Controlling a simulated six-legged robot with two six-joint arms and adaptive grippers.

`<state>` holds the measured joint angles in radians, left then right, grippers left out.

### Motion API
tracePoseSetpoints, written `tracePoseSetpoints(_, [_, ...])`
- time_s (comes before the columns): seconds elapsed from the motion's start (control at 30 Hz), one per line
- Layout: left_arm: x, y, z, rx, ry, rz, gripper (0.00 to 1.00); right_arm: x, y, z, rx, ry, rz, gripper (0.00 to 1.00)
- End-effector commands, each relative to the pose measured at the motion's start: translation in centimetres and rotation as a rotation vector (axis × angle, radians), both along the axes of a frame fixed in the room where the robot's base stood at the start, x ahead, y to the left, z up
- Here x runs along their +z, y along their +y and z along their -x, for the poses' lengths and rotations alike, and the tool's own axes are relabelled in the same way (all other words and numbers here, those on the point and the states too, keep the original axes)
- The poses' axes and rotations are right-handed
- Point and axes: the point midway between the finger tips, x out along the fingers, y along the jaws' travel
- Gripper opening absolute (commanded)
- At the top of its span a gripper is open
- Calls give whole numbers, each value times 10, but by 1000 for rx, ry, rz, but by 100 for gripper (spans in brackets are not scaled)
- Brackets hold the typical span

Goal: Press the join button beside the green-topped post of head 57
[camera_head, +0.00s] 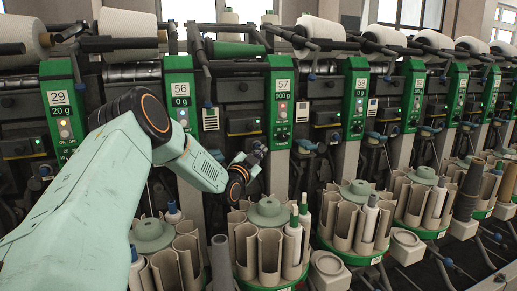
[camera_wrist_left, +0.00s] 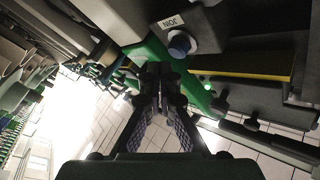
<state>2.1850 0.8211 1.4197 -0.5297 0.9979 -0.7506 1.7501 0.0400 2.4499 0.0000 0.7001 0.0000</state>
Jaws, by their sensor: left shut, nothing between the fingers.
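My left gripper (camera_head: 256,153) is just left of this post, below the green panel. In the left wrist view, the shut, empty gripper (camera_wrist_left: 163,78) points at the machine. A round blue-grey button (camera_wrist_left: 180,42) under a label reading JOIN (camera_wrist_left: 172,21) lies just beyond the fingertips in that picture. I cannot tell whether the fingertips touch it. I cannot make the button out in the head view. My right gripper is out of view.
Round carriers with bobbins (camera_head: 268,243) stand below the gripper. A green curved part (camera_wrist_left: 150,52) and a yellow-edged dark housing (camera_wrist_left: 245,68) lie close around the fingers.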

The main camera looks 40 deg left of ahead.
Motion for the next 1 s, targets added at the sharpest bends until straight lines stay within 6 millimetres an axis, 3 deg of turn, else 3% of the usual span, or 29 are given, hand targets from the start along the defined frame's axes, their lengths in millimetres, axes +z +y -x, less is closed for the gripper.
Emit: tracePoseSetpoints(1.0, [0, 8, -4, 0, 0, 0, 0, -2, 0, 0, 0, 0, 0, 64])
